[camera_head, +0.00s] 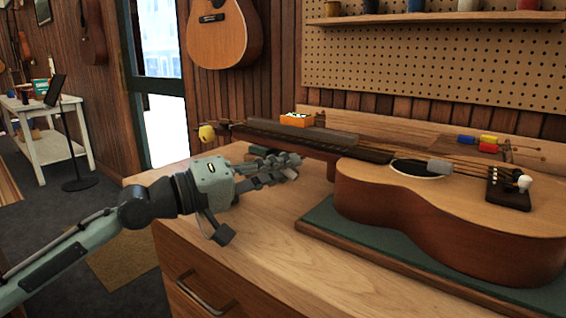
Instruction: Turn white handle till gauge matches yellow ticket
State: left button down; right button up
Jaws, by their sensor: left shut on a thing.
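An acoustic guitar (450,210) lies face up on a green mat (325,217) on the wooden bench, its neck pointing left. My left gripper (284,168) is shut at the near side of the neck's headstock end. Its fingers hide what they hold, and I cannot tell whether that is the white handle. A pale yellow knob (207,132) shows at the far left of the headstock. A small orange-yellow box with a white top (297,119) stands behind the neck. I cannot make out a gauge reading or a ticket. My right gripper is out of view.
Red, yellow and blue-handled tools (488,140) lie at the back right of the bench. Bare bench top (258,215) lies in front of my gripper. A pegboard (430,60) and a shelf (435,18) are behind. A white side table (45,130) stands far left.

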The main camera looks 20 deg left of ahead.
pick_arm(q)
jog(key=shift+n, duration=0.4)
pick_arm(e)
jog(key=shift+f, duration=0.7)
pick_arm(q)
jog(key=c, duration=1.5)
grip_release()
jog(key=shift+s+a+f, duration=0.15)
jog(key=shift+s+a, duration=0.35)
jog(key=v, duration=1)
jog(key=shift+s+a, duration=0.2)
jog(key=shift+s, duration=0.1)
